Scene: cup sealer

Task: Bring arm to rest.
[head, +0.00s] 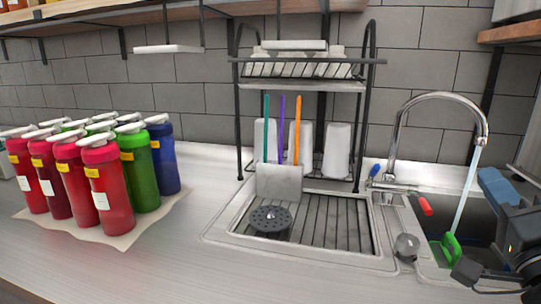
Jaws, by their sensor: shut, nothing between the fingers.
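My arm (522,240) shows as dark parts at the lower right edge, in front of the sink. The dark end piece of my gripper (467,270) is beside the sink's near rim, just below a green brush head (450,248). My gripper is shut and holds nothing. Its fingers are small and dark in this view, and the rest of the arm is cut off by the picture edge.
Several red, green and blue bottles (105,197) stand on a mat at the left. A drying rack (308,67) stands behind the drainboard (325,225). The tap (437,97) rises behind the sink. The front counter (190,270) is clear.

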